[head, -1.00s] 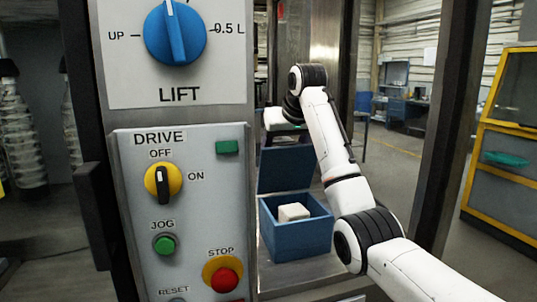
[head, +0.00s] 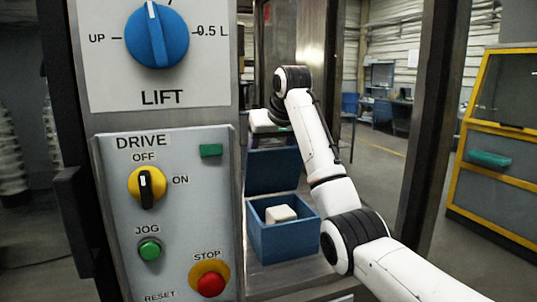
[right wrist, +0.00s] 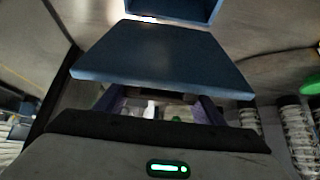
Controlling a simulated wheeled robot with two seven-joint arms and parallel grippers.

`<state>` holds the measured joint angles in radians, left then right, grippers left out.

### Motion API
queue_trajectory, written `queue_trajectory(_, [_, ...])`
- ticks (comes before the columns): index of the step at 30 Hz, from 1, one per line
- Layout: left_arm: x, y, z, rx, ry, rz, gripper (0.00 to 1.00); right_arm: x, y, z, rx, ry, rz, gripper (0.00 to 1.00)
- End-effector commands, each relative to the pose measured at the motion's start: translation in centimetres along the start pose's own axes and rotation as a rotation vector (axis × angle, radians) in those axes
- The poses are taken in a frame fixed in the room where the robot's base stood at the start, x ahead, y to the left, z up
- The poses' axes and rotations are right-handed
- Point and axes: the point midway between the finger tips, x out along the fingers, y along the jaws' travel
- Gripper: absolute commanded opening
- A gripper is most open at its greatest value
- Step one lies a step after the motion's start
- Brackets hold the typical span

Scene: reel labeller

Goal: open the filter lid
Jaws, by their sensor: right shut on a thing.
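The blue filter lid (head: 271,172) stands raised at the back of an open blue box (head: 285,242) in the head view. A whitish block (head: 281,214) lies inside the box. In the right wrist view the lid (right wrist: 160,58) is a broad blue panel right ahead of the fingers. My right gripper (right wrist: 160,106) is shut on the lid near its edge; the fingertips are partly hidden by the lid. In the head view my right arm reaches in from the right, with its wrist above the lid. My left gripper is in neither view.
A control panel (head: 190,258) with a blue LIFT knob (head: 157,38), a yellow DRIVE switch (head: 146,185) and a red STOP button (head: 211,284) stands close on the left. A dark post (head: 434,130) rises right of my arm. A yellow-framed cabinet (head: 497,190) stands further right.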

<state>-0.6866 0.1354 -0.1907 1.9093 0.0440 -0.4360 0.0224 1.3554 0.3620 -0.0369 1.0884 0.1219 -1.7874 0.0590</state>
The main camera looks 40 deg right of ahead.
Motion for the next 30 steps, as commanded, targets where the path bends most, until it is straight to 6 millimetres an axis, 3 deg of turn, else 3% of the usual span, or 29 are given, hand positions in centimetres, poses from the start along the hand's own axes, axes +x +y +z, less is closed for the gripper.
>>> queue_trajectory(1, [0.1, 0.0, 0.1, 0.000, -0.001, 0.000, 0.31, 1.2, -0.3, 1.2, -0.006, -0.037, -0.004, 0.22])
queue_trajectory(4, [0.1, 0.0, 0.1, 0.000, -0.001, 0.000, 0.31, 1.2, -0.4, 1.2, -0.007, -0.037, -0.004, 0.22])
queue_trajectory(5, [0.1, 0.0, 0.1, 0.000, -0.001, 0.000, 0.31, 1.2, -0.4, 1.2, -0.007, -0.038, -0.004, 0.66])
queue_trajectory(8, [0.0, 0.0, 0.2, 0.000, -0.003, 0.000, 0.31, 1.2, -0.3, 1.1, -0.006, -0.036, -0.003, 0.81])
queue_trajectory(20, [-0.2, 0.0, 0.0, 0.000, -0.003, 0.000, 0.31, -0.1, -0.1, 0.6, -0.003, -0.021, 0.000, 0.81])
queue_trajectory(23, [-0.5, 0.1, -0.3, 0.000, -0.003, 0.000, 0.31, -1.7, -0.1, 0.4, -0.003, -0.019, 0.000, 0.81])
queue_trajectory(30, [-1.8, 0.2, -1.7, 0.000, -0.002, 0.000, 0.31, -7.6, -0.2, 0.2, -0.004, -0.021, -0.001, 0.81])
